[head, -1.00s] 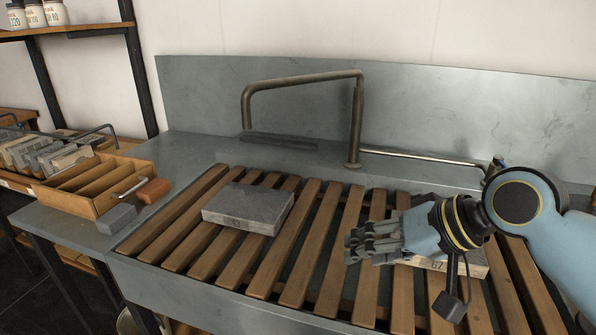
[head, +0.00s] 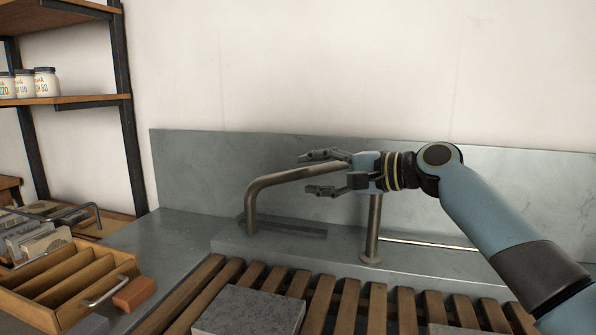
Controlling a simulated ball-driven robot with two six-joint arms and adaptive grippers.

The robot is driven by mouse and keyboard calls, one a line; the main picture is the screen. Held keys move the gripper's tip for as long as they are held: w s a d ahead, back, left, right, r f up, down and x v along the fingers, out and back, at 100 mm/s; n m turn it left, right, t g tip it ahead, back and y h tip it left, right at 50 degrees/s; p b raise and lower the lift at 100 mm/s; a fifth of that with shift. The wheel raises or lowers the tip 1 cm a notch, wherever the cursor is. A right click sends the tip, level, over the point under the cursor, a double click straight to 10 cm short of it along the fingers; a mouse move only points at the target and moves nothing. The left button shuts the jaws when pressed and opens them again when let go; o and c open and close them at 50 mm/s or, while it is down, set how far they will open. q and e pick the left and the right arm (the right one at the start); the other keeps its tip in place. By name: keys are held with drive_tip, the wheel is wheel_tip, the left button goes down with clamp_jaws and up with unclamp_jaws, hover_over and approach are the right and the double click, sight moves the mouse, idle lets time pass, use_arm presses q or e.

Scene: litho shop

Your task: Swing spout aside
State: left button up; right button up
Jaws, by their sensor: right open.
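The spout (head: 262,194) is a bronze-coloured bent pipe at the back of the sink. It runs left from the top of an upright post (head: 373,225) and bends down at its left end, over a dark slot-like strip (head: 290,229). My right gripper (head: 315,172) is open and reaches left along the spout's horizontal arm. Its fingers spread above and below the pipe near the post. I cannot tell whether they touch it. The gripper hides the top of the post. My left gripper is not in view.
A grey stone block (head: 248,313) lies on the wooden slats (head: 345,305) in front. A wooden divided rack (head: 62,282) and a red-brown block (head: 134,294) stand at left. The metal backsplash (head: 200,170) rises close behind the spout. Jars stand on a shelf (head: 90,100).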

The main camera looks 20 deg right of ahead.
sight(306, 174)
drive_tip(key=x, duration=0.3)
drive_tip(key=shift+w+a+f, duration=0.1)
drive_tip(key=shift+w+a, duration=0.15)
drive_tip(key=c, duration=0.9)
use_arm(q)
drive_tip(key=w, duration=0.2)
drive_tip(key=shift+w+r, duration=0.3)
use_arm(e)
clamp_jaws()
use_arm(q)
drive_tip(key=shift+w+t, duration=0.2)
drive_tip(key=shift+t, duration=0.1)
